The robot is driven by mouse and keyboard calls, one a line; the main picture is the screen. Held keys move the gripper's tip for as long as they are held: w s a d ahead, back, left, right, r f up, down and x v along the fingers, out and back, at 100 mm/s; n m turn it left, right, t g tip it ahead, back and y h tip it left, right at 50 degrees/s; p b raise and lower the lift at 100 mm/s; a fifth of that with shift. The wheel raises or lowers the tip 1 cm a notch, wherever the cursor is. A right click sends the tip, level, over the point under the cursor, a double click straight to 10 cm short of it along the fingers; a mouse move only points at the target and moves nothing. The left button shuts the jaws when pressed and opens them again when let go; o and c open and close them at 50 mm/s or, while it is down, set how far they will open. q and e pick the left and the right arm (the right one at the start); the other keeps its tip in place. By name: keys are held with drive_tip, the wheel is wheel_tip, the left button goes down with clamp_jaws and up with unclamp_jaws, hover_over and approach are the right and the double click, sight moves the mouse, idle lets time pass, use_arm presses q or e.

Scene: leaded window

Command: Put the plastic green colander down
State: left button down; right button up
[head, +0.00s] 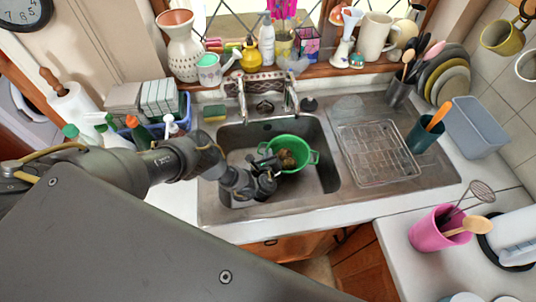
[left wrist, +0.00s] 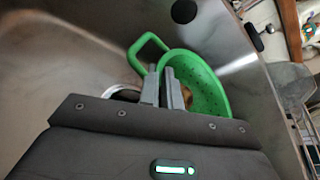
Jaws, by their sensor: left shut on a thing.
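The green plastic colander (head: 291,141) is inside the sink basin (head: 323,180), with something brownish in it. In the left wrist view the colander (left wrist: 206,88) appears tilted, with one loop handle toward the upper left. My left gripper (head: 268,162) reaches down into the basin at the colander's left side. In the left wrist view the fingers (left wrist: 164,88) are shut on the colander's near rim, beside the loop handle. I cannot tell whether the colander's bottom touches the basin floor. My right gripper is not in view.
The faucet (head: 263,83) stands behind the basin. A pink utensil cup (head: 432,232) stands on the front right counter. Bottles and a blue basket (head: 186,103) are at left. The basin's front is clear.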

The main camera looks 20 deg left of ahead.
use_arm(q)
drive_tip(key=shift+f+b, duration=0.3)
drive_tip(key=shift+f, duration=0.15)
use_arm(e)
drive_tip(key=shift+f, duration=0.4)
use_arm(q)
drive_tip(key=c, duration=1.5)
unclamp_jaws()
